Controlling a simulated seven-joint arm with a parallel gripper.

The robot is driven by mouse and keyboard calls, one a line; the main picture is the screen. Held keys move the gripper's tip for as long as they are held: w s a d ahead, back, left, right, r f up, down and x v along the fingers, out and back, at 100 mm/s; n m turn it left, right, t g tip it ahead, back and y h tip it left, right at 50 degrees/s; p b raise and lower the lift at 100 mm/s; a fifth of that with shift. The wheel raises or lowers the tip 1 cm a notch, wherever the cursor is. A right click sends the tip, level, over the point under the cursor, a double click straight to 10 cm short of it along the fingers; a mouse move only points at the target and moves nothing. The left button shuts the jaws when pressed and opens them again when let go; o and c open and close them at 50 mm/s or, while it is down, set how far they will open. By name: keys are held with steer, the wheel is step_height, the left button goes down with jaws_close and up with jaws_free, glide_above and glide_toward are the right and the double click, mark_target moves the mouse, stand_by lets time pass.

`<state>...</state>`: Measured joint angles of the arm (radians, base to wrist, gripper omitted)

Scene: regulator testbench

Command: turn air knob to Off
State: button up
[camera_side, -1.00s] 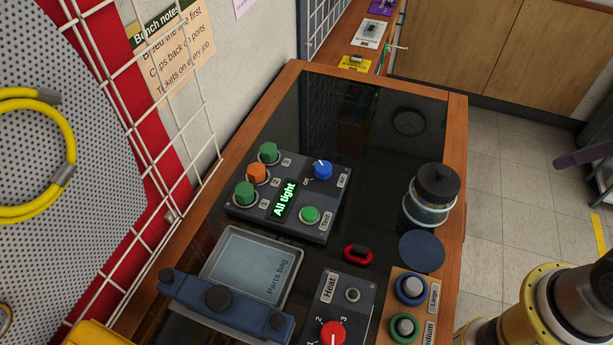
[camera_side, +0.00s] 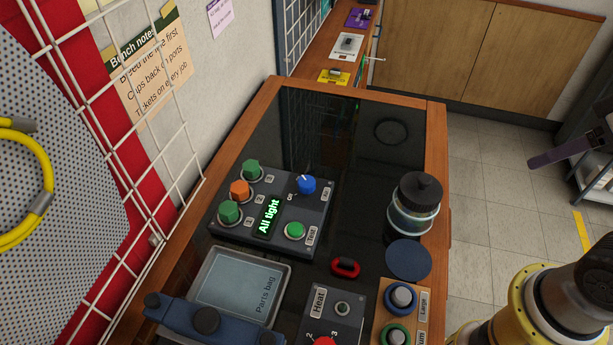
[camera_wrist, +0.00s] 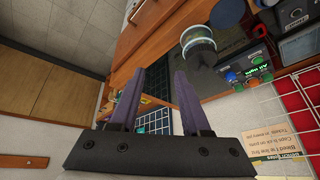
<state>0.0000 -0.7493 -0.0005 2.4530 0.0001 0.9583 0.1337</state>
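The regulator box (camera_side: 240,238) is dark grey and sits on the black bench top; its lit display (camera_side: 267,216) reads "All tight". The air knob (camera_side: 306,185) is blue, at the box's far right corner, beside an "Air" label. A white mark shows at its top, pointing away from the side camera; the "Off" label (camera_side: 290,196) lies to its left. In the wrist view my gripper (camera_wrist: 159,72) has two purple fingers spread apart with nothing between them. The box (camera_wrist: 243,76) lies to their right, well apart from them.
Three numbered knobs, two green and one orange (camera_side: 240,190), and a green button (camera_side: 295,230) share the box. A lidded jar (camera_side: 414,208) stands to its right. A red ring-like part (camera_side: 345,267), parts bag tray (camera_side: 238,285) and heat box (camera_side: 330,310) lie nearer. The far bench top is clear.

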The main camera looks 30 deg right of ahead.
steer(key=o, duration=0.4)
steer(key=shift+m, duration=0.7)
steer(key=w+r, duration=0.2)
steer(key=r, duration=0.1)
steer(key=w+r, duration=0.1)
steer(key=shift+w+a+r, duration=0.1)
steer(key=shift+a+r, duration=0.15)
steer(key=shift+r, duration=0.1)
steer(key=w+a+r, duration=0.2)
steer(key=w+r, duration=0.1)
steer(key=w, duration=0.1)
steer(key=g, duration=0.5)
glide_above(306, 181)
step_height(306, 181, down, 12)
steer(key=r, duration=0.1)
steer(key=shift+n, duration=0.4)
step_height(306, 181, down, 14)
steer(key=shift+r, duration=0.1)
jaws_close()
